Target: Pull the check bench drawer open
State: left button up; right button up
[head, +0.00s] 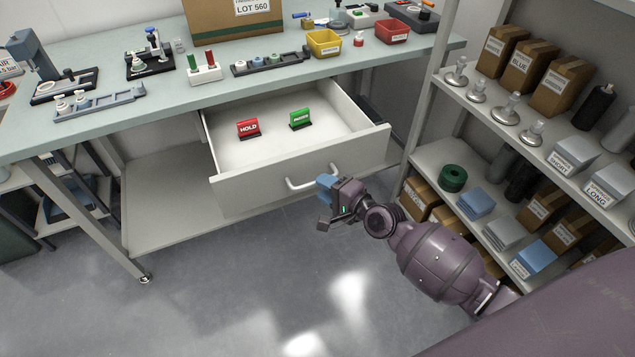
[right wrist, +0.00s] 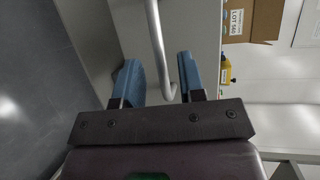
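The check bench drawer (head: 245,190) stands pulled out under the bench top, its inside showing. Its pale bar handle (head: 300,185) is on the front panel, and it also shows in the right wrist view (right wrist: 157,40). My right gripper (head: 327,186) is at the right end of the handle, in front of the panel. In the right wrist view its two blue fingers (right wrist: 158,80) are apart, with the handle's end between them and gaps beside it. My left gripper is not in view.
A red HOLD sign (head: 248,128) and a green sign (head: 300,119) stand in the drawer. The bench top (head: 215,92) carries fixtures and bins. A loaded shelf rack (head: 437,150) stands close on the right of my right arm. The floor (head: 230,290) in front is clear.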

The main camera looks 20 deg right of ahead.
jog(key=v, duration=0.7)
jog(key=shift+r, duration=0.1)
